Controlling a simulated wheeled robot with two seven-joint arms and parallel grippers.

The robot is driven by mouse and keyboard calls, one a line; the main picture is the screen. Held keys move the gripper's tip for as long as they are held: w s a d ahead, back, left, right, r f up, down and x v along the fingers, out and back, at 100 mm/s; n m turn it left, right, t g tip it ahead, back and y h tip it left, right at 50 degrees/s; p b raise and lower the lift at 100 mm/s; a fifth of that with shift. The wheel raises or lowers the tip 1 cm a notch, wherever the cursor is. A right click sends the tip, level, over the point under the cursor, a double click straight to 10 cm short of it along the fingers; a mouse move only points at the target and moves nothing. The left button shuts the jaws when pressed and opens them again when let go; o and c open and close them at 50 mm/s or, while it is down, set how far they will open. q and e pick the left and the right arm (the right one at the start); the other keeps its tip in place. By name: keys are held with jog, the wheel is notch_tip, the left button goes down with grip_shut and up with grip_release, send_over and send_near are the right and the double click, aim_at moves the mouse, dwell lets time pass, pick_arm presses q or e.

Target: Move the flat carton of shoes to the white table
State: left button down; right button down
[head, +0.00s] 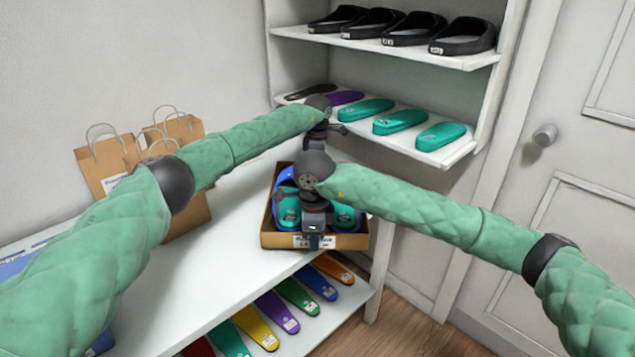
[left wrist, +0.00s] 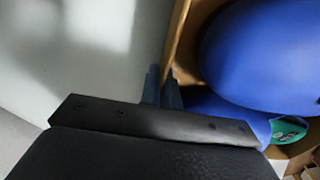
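The flat carton (head: 347,241) is a shallow brown open box at the right end of the white table (head: 190,290). Teal shoes and blue rounded pieces lie in it, and a white label is on its front. My right gripper (head: 315,238) points down at the middle of the front wall, one finger in front of the label, and appears shut on that wall. My left gripper (left wrist: 162,88) has its fingers close together around a carton wall (left wrist: 180,35) in the left wrist view. In the head view its fingertips are hidden behind my right wrist. I cannot tell whether the carton touches the table.
Paper bags (head: 105,160) stand at the table's back left. A lower shelf (head: 330,310) holds several coloured insoles. A white rack (head: 400,48) behind holds black shoes and teal insoles. A door (head: 560,190) is at the right. The table's middle is clear.

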pick_arm(q)
jog(key=shift+f, duration=0.5)
pick_arm(e)
jog(key=shift+f, duration=0.45)
pick_arm(q)
jog(key=c, duration=1.6)
grip_release()
jog(key=shift+c, duration=0.2)
pick_arm(e)
jog(key=c, duration=1.6)
grip_release()
jog(key=shift+c, duration=0.2)
pick_arm(q)
jog(key=shift+d, duration=0.1)
jog(key=shift+r, duration=0.15)
pick_arm(e)
jog(key=shift+r, duration=0.15)
